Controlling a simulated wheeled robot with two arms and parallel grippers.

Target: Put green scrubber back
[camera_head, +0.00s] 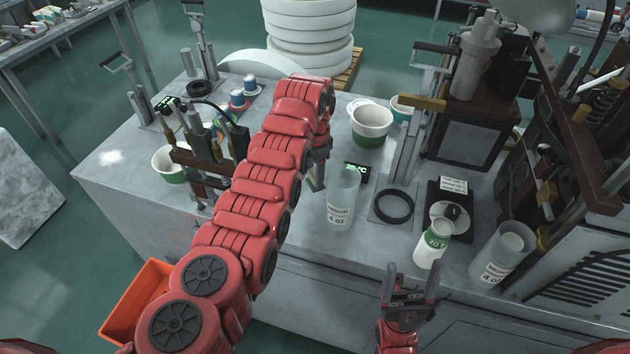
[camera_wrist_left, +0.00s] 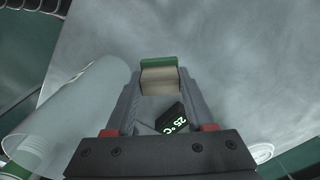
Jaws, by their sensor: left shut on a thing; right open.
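The scrubber (camera_wrist_left: 159,78), with a green layer on a beige block, sits between the fingertips of my left gripper (camera_wrist_left: 159,85) in the left wrist view. The gripper is shut on it, above a grey metal surface. In the head view my red left arm reaches across the bench and mostly hides this gripper and the scrubber. My right gripper (camera_head: 411,284) is open and empty at the front edge of the bench, below a white and green bottle (camera_head: 433,244).
A clear measuring cup (camera_head: 342,203) stands right of my left gripper, and also shows in the left wrist view (camera_wrist_left: 65,115). A small temperature display (camera_head: 356,172) is behind it. A black ring (camera_head: 394,206), a white tub (camera_head: 371,122) and a second measuring cup (camera_head: 503,254) stand further right.

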